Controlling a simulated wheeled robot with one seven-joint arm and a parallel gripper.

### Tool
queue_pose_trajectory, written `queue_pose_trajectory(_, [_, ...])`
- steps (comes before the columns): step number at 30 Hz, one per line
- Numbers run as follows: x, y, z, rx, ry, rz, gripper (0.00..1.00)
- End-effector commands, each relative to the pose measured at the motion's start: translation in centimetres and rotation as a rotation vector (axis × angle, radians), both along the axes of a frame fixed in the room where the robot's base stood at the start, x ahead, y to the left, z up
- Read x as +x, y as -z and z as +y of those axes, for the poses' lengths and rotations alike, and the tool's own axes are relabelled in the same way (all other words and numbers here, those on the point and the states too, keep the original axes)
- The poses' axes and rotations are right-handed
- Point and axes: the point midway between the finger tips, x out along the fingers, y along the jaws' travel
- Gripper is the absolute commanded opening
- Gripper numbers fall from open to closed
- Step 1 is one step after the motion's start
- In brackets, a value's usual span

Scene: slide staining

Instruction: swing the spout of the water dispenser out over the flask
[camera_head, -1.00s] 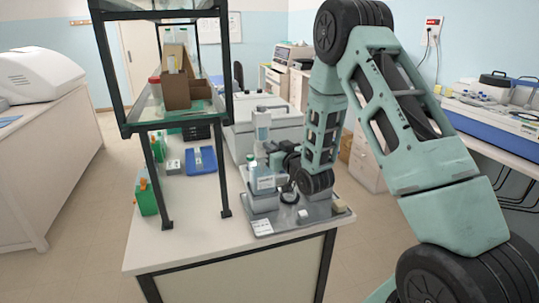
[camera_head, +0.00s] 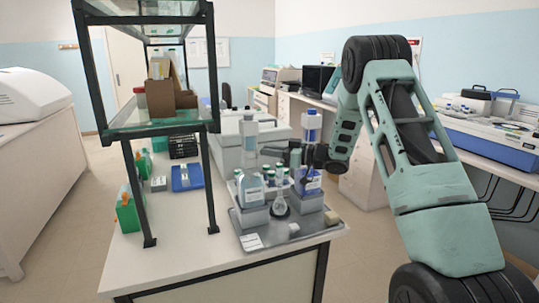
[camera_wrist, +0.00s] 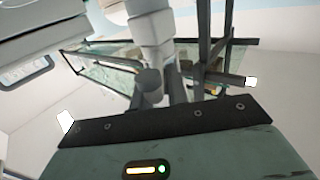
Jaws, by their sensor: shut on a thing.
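I cannot read which holds water. The small clear flask (camera_head: 280,207) stands upright between them on a dark round base. My gripper (camera_head: 276,154) is above and behind the flask, between the pump heads, reaching left from the wrist. It is shut on a small part that looks like a dispenser spout, mostly hidden. The wrist view shows a white pump column (camera_wrist: 150,30) close to the dark fingers.
Several small capped bottles stand behind the flask. A black-framed shelf (camera_head: 207,180) stands left of the tray.

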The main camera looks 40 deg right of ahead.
Motion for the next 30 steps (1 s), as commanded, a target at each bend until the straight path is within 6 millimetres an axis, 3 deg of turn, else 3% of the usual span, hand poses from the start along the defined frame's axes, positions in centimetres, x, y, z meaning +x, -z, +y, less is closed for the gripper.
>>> queue_pose_trajectory(16, [0.17,-0.15,-0.13,0.001,-0.025,-0.003,0.0])
queue_pose_trajectory(17, [0.17,-0.15,-0.13,0.001,-0.025,-0.003,0.21])
queue_pose_trajectory(19, [0.17,-0.14,-0.11,0.001,-0.025,-0.003,0.38])
queue_pose_trajectory(30, [0.16,-0.65,-0.11,-0.001,-0.025,-0.005,0.38])
